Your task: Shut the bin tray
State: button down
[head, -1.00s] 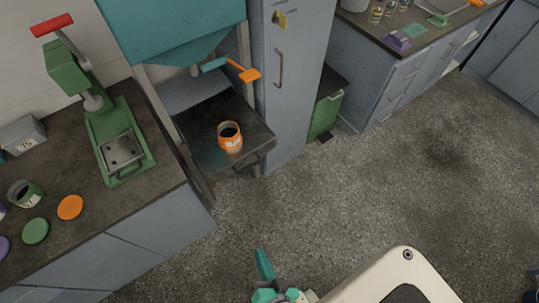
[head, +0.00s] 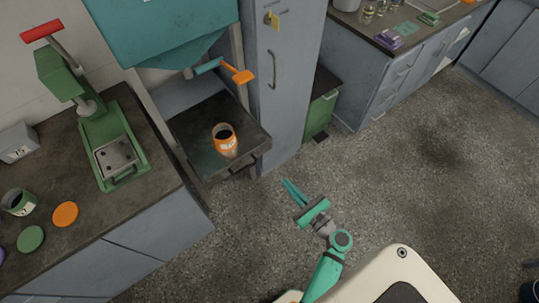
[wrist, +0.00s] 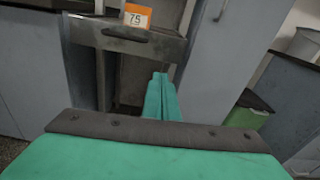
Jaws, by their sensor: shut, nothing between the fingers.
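The bin tray (head: 195,150) is a dark, shallow drawer pulled out below the teal hopper. An orange-labelled jar (head: 225,142) with a dark inside stands upright on it. In the wrist view the tray's grey front (wrist: 120,38) with its handle slot shows up close, with the jar's label (wrist: 137,16) reading 75 above it. My gripper (head: 291,189) is teal and shut with nothing in it, in front of the tray and apart from it, lower right in the head view. In the wrist view its fingers (wrist: 161,95) point at the tray front's right part.
A teal hopper (head: 165,30) with an orange-handled lever (head: 238,74) hangs above the tray. A tall grey cabinet (head: 275,90) stands just right of it. The left counter (head: 75,190) bears a green press (head: 110,140) and lids. The floor in front is clear.

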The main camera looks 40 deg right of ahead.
jog(key=d+r, duration=0.2)
send_near(264, 149)
jog(key=shift+m+t, duration=0.4)
jog(key=w, duration=0.6)
jog(key=shift+w+f, duration=0.25)
jog(key=shift+f, duration=0.1)
